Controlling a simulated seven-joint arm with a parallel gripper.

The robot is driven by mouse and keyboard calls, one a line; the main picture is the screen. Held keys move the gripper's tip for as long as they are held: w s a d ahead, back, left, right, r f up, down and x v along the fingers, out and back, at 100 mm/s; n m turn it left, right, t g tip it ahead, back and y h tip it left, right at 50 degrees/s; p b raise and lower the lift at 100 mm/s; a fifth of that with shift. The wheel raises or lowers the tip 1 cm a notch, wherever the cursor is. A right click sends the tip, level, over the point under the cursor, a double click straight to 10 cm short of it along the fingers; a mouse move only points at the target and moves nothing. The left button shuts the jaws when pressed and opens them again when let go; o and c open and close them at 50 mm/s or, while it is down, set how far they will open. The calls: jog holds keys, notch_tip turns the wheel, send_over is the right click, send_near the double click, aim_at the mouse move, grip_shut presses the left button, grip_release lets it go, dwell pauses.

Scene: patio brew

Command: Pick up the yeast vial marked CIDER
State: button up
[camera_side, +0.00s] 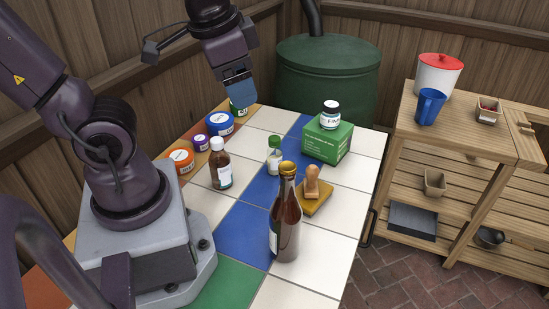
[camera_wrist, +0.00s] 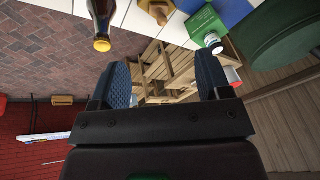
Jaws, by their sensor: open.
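No label reading CIDER is legible in either view. A small clear vial (camera_side: 274,158) with a green cap stands upright on the tiled table in the side view; its label is too small to read. A brown bottle (camera_side: 220,170) with a white cap stands left of it, its label also unreadable. My gripper (camera_side: 240,102) is above the far left part of the table, apart from both. In the wrist view my gripper (camera_wrist: 163,80) is open, with nothing between its fingers.
A dark bottle (camera_side: 286,222) stands at the front, beside a wooden stamp (camera_side: 312,183). Orange (camera_side: 181,160), purple (camera_side: 201,142) and blue (camera_side: 219,124) tubs line the left.

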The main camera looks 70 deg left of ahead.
jog(key=a+f+m+g+y, duration=0.4)
jog(key=a+f+g+y, duration=0.2)
jog(key=a, duration=0.2)
jog(key=m+t+y, duration=0.8)
jog(key=m+t, duration=0.3)
jog(key=m, duration=0.8)
send_over(273, 160)
notch_tip(273, 160, down, 17)
jog(key=shift+s+d+f, duration=0.1)
jog(key=shift+d+f, duration=0.15)
jog(key=shift+f, duration=0.25)
jog(key=shift+s+d+f, duration=0.1)
jog(key=shift+d+f, duration=0.1)
jog(key=shift+f, duration=0.3)
notch_tip(273, 160, down, 4)
jog(key=shift+f, duration=0.1)
jog(key=shift+r+x, duration=0.15)
jog(key=shift+x, duration=0.6)
jog(key=shift+r+x, duration=0.1)
jog(key=shift+x, duration=0.7)
jog(key=shift+c, duration=0.3)
